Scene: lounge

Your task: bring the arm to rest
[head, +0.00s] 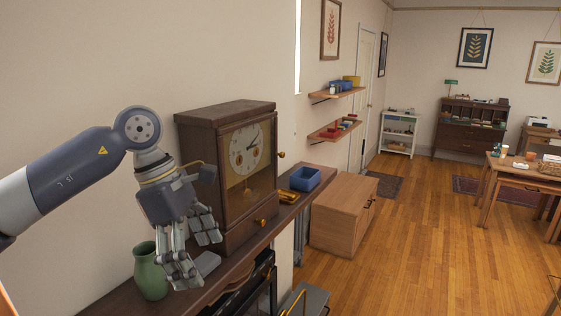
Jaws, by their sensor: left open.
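My left gripper (196,258) is open and points down, in the lower left of the head view. I see nothing held between its fingers. Its arm comes in from the left edge. The gripper is in front of a brown wooden mantel clock (225,170) with a white dial, and it hides part of the clock's left side. A green vase (150,272) is just left of the fingers. A grey flat object (207,263) shows just right of the fingertips; whether they touch it I cannot tell. My right gripper is not in view.
The clock and vase stand on a narrow dark mantel shelf (112,300). A blue bin (305,178) sits farther along it. Two wall shelves (335,131) hang beyond, above a wooden cabinet (342,215). Open wooden floor (400,260) lies to the right, with a table (515,170) at the far right.

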